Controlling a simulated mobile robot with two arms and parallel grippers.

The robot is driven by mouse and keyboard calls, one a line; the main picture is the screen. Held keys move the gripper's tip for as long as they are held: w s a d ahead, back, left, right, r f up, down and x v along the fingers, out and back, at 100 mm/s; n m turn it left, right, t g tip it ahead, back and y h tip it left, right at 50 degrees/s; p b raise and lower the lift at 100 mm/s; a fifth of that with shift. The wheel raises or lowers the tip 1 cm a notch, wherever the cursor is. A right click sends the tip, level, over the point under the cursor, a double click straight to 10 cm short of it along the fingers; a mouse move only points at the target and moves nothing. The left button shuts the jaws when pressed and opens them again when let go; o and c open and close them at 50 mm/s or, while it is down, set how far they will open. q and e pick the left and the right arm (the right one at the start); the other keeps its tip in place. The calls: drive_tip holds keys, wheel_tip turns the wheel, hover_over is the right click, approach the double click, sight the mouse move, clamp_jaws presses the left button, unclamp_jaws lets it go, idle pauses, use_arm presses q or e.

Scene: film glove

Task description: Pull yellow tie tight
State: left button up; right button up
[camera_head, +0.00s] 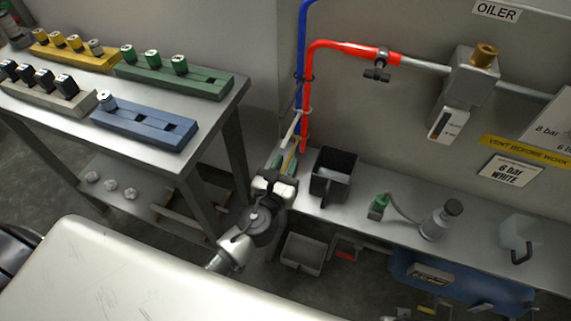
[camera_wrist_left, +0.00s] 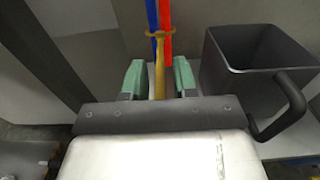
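The yellow tie (camera_wrist_left: 160,66) loops around the blue hose (camera_wrist_left: 152,14) and the red hose (camera_wrist_left: 166,14) in the left wrist view, and its tail hangs straight toward me. In the head view the yellow tie (camera_head: 291,156) is small and partly hidden by my gripper. My left gripper (camera_wrist_left: 159,76) has its two green-padded fingers apart, one on each side of the tail, with gaps showing. It also shows in the head view (camera_head: 282,163), below the hoses. I cannot see my right gripper.
A black handled bin (camera_head: 334,176) stands just right of my left gripper; it is close in the wrist view (camera_wrist_left: 255,75). A pale tie (camera_head: 291,128) is higher on the hoses. A table (camera_head: 190,165) with coloured racks stands left.

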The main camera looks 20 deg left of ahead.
use_arm(q)
drive_tip(key=shift+o, duration=0.5)
use_arm(e)
drive_tip(key=shift+w+r, duration=0.2)
drive_tip(key=shift+w, duration=0.05)
use_arm(q)
drive_tip(key=shift+s, duration=0.3)
drive_tip(key=s, duration=0.3)
drive_tip(key=shift+f, duration=0.1)
drive_tip(key=s+b, duration=0.1)
drive_tip(key=s, duration=0.6)
drive_tip(key=shift+a, duration=0.15)
use_arm(e)
wheel_tip(320, 180, up, 5)
drive_tip(key=shift+w+f, duration=0.1)
drive_tip(key=shift+w, duration=0.05)
